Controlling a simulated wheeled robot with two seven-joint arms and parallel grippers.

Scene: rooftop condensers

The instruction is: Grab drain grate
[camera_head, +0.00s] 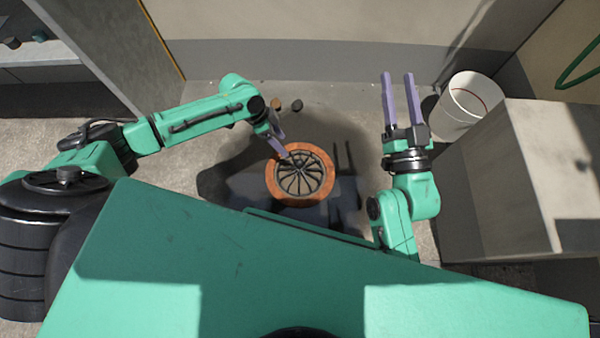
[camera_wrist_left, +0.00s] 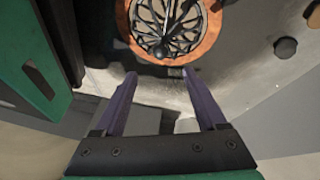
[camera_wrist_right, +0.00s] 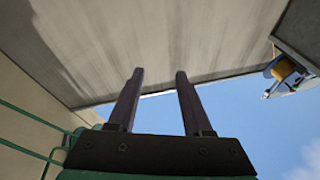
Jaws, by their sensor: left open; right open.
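The drain grate (camera_head: 300,174) is a round black spoked disc inside an orange-brown ring, on the floor in the middle of the head view. It also shows at the top of the left wrist view (camera_wrist_left: 168,22), partly cut off by the frame edge. My left gripper (camera_head: 277,148) is at the ring's upper left edge in the head view, open and empty. In the left wrist view its fingertips (camera_wrist_left: 158,75) point toward the ring's near edge; I cannot tell if they touch it. My right gripper (camera_head: 398,76) is open and empty, raised to the right of the grate, fingers pointing away.
A white bucket (camera_head: 466,104) stands at the right by the wall. A large grey box (camera_head: 540,180) fills the right side. The floor around the grate is mostly clear.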

